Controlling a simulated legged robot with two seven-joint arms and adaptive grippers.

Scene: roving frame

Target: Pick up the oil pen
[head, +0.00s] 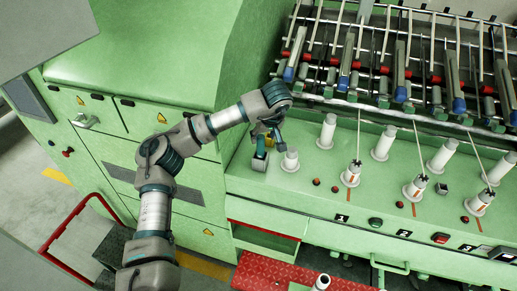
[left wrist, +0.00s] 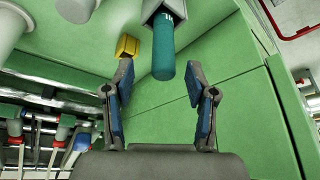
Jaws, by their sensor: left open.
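A teal, round-ended cylinder, apparently the oil pen (left wrist: 163,60), sticks out of a grey housing in the left wrist view. It also shows as a small teal and grey piece (head: 259,158) on the green machine ledge in the head view. My left gripper (left wrist: 161,75) is open, its two blue-padded fingers on either side of the cylinder's end with gaps to both. In the head view my left gripper (head: 268,131) is above the ledge, close to that piece and partly hiding it. My right gripper is not in view.
A yellow block (left wrist: 127,46) is close to the left finger in the wrist view. A white spindle (head: 290,160) stands just right of the pen on the ledge (head: 262,184), with several more along it. A tall green cabinet (head: 150,60) rises at left.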

